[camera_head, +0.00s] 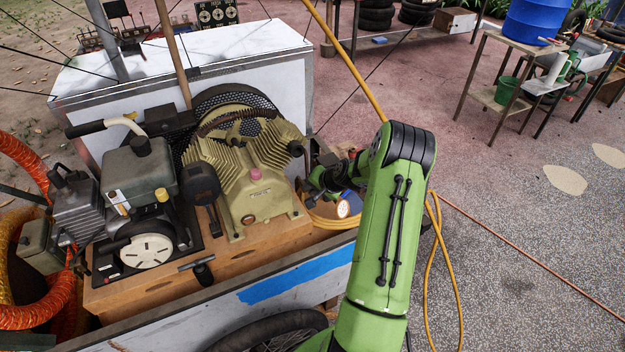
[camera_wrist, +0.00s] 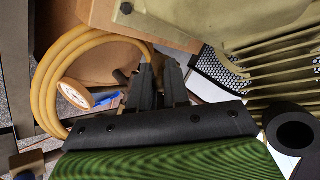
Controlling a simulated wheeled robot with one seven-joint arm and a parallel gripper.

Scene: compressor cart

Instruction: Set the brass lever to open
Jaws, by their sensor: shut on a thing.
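My gripper (camera_wrist: 158,82) shows in the wrist view as two dark fingers close together, pointing away from the camera. In the head view my gripper (camera_head: 316,190) is low beside the right end of the compressor (camera_head: 255,178), partly hidden by my own arm. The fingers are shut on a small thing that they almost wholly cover. It lies where the brass lever would be, but I cannot make out the lever's handle or its angle in either view.
A round white gauge (camera_wrist: 76,94) and a coiled yellow hose (camera_wrist: 50,75) lie left of the fingers in the wrist view. The ribbed compressor (camera_wrist: 275,50) is close on the right, with a black cylinder (camera_wrist: 292,134) below it. The cart wall (camera_head: 300,282) runs in front.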

